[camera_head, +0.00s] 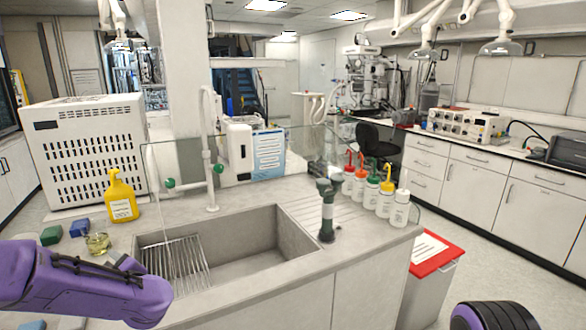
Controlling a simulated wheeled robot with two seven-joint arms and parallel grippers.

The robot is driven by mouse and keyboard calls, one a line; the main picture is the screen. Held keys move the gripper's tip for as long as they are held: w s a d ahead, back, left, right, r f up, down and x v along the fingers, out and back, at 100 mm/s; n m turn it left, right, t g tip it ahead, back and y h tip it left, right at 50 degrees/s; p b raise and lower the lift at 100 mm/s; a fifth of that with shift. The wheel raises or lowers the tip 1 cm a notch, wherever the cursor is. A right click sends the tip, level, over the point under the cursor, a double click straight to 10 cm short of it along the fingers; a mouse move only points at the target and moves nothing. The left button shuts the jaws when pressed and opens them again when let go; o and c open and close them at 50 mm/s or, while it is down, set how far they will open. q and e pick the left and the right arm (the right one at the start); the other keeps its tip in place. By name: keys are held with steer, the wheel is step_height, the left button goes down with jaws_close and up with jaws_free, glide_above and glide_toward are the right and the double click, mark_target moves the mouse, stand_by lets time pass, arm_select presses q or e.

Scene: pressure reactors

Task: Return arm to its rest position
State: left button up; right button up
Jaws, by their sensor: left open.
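My left arm, purple with dark cable-like parts along it, comes in from the lower left in front of the counter and sink. Its gripper (130,266) is near the left end of the sink and is mostly hidden by the arm. It is open, and I see nothing held in it. At the bottom right, a purple and black rounded part of mine shows at the frame edge. My right gripper is not in view.
The counter holds a sink (262,252) with a wire rack (182,265), a yellow bottle (120,198), a white vented box (85,150), several squeeze bottles (386,196) and a dark green upright device (327,210). A clear screen stands behind the sink. A red-topped bin (432,252) stands right of it.

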arm_select(q)
steer(key=s+d+f+m+t+h, duration=0.1)
steer(key=s+d+f+m+h, duration=0.35)
steer(key=f, duration=0.75)
steer(key=s+d+f+m+h, duration=0.1)
steer(key=s+d+f+h, duration=0.5)
steer(key=f, duration=0.5)
steer(key=s+d+f+m+g, duration=0.1)
steer(key=s+f, duration=0.5)
steer(key=s, duration=0.6)
steer(key=s+d+f+m+g, duration=0.2)
steer(key=s+f+g, duration=0.3)
steer(key=s, duration=0.7)
step_height(320, 180, down, 2)
steer(key=shift+d+f+m, duration=0.15)
steer(key=shift+d+m, duration=0.05)
steer(key=shift+m, duration=0.45)
